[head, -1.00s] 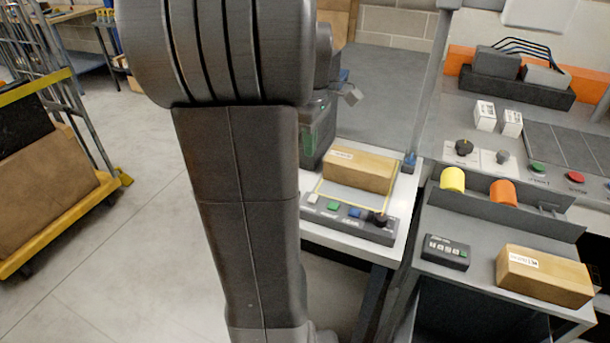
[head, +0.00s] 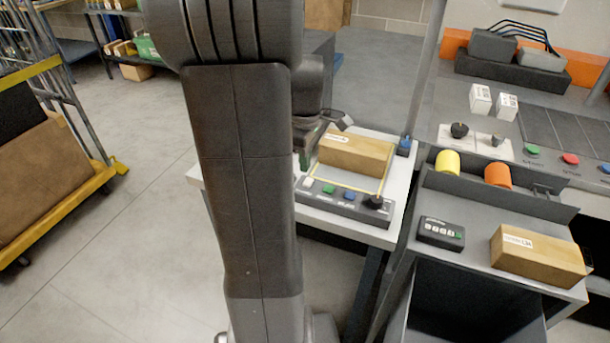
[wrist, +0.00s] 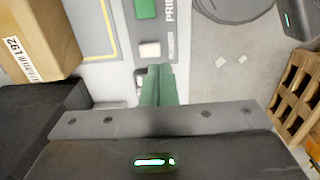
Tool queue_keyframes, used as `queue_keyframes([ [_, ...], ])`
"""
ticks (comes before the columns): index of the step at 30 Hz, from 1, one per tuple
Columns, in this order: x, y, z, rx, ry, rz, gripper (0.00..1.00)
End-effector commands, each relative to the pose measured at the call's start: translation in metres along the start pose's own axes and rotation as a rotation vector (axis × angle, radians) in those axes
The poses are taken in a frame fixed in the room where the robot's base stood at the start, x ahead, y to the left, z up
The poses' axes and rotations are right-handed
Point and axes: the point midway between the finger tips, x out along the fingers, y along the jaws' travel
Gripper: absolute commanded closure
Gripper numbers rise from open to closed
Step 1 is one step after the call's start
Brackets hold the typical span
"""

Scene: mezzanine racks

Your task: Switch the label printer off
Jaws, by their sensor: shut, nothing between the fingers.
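The label printer's dark control bar (head: 335,207) lies along the front of a white-topped stand. It carries a white button (head: 307,182), a green button (head: 329,188), a blue button (head: 349,196) and a black knob (head: 374,202). In the wrist view the white button (wrist: 150,49) is beside the word POWER, and the green button (wrist: 145,9) is beside lettering starting PRIN. My gripper (wrist: 158,70) is shut and empty, its green fingers just short of the white button in the picture. I cannot tell whether they touch the bar. My arm partly hides the gripper in the head view.
A cardboard box (head: 355,153) sits inside a yellow outline behind the bar. On the right bench are a small keypad (head: 441,233), another box (head: 538,256), and yellow (head: 448,162) and orange (head: 498,175) rolls. A yellow-edged cart (head: 60,195) stands left; floor between is clear.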

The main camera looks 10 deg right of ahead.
Motion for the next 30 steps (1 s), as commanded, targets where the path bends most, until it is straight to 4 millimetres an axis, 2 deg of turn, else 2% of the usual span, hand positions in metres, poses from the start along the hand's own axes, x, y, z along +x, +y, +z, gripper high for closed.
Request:
queue_keyframes([
  [3,0.022,-0.001,0.000,0.000,-0.002,-0.004,1.00],
  [9,0.042,0.000,0.000,0.000,-0.001,-0.001,1.00],
  [30,0.050,-0.002,0.000,0.000,-0.001,0.042,1.00],
])
